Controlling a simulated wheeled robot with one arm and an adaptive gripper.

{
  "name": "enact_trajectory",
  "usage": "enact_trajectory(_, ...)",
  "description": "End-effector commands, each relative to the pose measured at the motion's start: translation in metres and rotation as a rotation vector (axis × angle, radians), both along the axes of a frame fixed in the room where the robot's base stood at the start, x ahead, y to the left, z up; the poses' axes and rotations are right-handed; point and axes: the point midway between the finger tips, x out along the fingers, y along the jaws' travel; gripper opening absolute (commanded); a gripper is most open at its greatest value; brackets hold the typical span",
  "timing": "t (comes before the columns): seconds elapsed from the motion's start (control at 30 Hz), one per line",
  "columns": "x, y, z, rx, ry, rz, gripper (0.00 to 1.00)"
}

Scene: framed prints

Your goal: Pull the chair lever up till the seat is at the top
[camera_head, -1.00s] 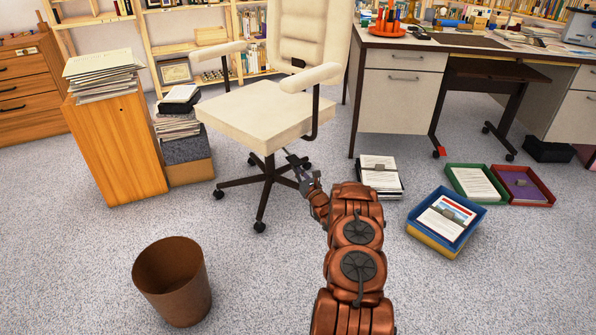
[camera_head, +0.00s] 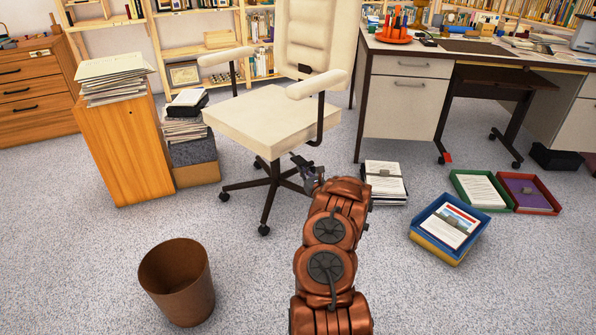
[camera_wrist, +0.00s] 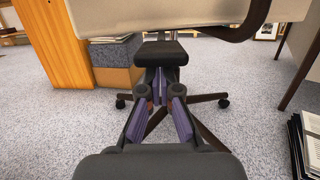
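The cream office chair (camera_head: 262,122) stands in the head view, its armrests over a padded seat and its dark star base on the floor. Its seat underside also shows at the top of the wrist view (camera_wrist: 165,18). My gripper (camera_head: 300,163) is just below the seat's right front edge, near the column.
A brown waste bin (camera_head: 177,281) stands at the front left. A wooden cabinet (camera_head: 127,150) and paper stacks are left of the chair. A desk (camera_head: 405,105) is at the right. A paper stack (camera_head: 385,183) and trays (camera_head: 447,224) lie right of my arm. Carpet in front is clear.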

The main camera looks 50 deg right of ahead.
Motion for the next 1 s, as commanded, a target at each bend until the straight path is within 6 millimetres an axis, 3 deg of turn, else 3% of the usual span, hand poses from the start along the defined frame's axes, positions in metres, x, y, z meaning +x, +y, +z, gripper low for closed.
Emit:
enact_trajectory(0.43, -0.001, -0.002, 0.04, 0.0, -0.002, -0.003, 0.0)
enact_trajectory(1.0, 0.0, -0.001, 0.044, 0.003, 0.001, -0.004, 0.0)
